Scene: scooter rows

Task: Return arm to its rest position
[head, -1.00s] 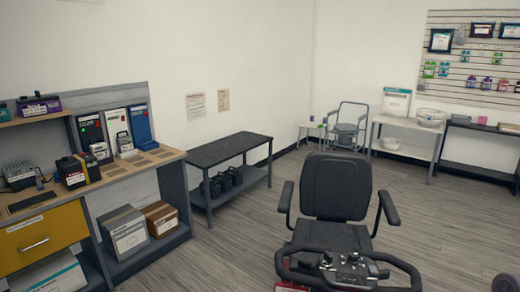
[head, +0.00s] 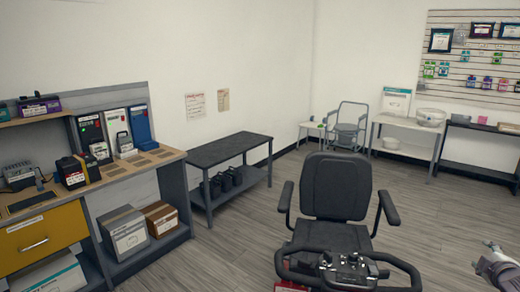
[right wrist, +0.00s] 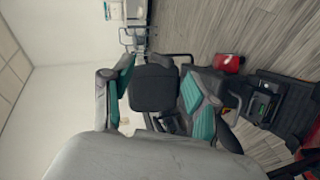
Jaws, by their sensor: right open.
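My right gripper (head: 482,255) shows at the lower right edge of the head view, pale grey, with its fingers apart and nothing between them. It is over the floor, to the right of a black mobility scooter (head: 337,190), and apart from it. The rest of that arm is out of the picture. My left gripper is not in view.
A workbench (head: 120,170) with a yellow drawer and chargers stands at the left. A low black bench (head: 230,150) is along the wall. A white table (head: 405,122) and a commode chair (head: 346,122) are at the back. Grey floor (head: 230,255) is clear between workbench and scooter.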

